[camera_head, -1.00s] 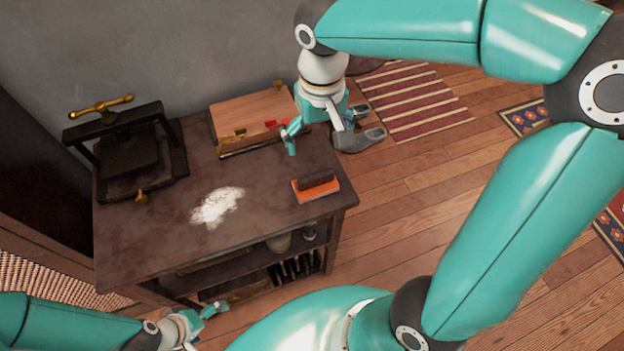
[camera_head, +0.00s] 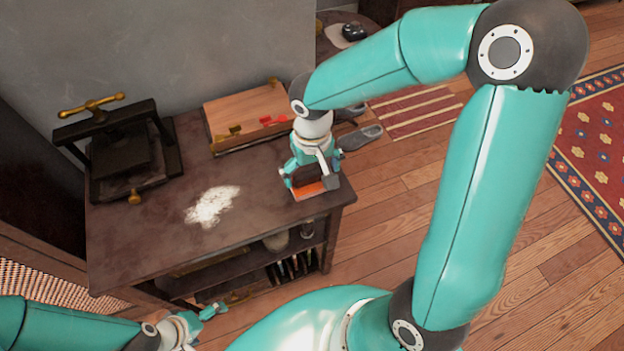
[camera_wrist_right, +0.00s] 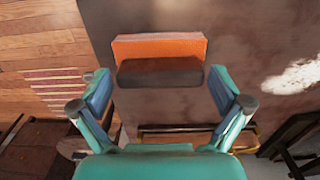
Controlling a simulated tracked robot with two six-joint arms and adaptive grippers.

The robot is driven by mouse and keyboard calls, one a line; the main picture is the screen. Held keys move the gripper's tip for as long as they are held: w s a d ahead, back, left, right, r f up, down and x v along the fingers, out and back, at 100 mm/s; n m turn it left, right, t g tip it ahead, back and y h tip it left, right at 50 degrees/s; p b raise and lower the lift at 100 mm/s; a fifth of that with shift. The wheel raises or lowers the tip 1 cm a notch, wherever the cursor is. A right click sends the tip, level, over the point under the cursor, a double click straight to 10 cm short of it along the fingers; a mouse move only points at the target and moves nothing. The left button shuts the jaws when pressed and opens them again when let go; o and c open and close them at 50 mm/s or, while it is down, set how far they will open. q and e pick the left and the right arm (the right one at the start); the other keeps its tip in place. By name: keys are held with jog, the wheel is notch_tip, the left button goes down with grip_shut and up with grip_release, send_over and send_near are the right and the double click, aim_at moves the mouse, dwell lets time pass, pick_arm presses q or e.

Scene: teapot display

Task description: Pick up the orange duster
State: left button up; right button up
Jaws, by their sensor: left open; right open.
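The orange duster (camera_head: 309,191) lies on the right front part of the dark table (camera_head: 150,240), with a dark grip on top. In the right wrist view the duster (camera_wrist_right: 160,46) shows its orange base behind its dark handle (camera_wrist_right: 160,72). My right gripper (camera_head: 310,182) is open and over the duster, partly hiding it in the head view. In the wrist view its two fingers (camera_wrist_right: 160,104) stand apart on either side of the handle, not closed on it. My left gripper (camera_head: 205,322) is open and empty, low at the left, in front of the table and away from the duster.
A patch of white powder (camera_head: 212,205) lies mid-table. A black press with a brass handle (camera_head: 122,150) stands at the left, and a wooden box (camera_head: 247,112) at the back. Shelves below hold jars and dark items (camera_head: 292,266). The front left tabletop is clear.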

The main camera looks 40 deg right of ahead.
aim_at(312, 172)
jog(key=shift+f, duration=0.1)
jog(key=shift+c, duration=0.2)
jog(key=c, duration=0.9)
notch_tip(312, 172, up, 20)
jog(key=shift+r+p, duration=0.1)
jog(key=shift+p, duration=1.15)
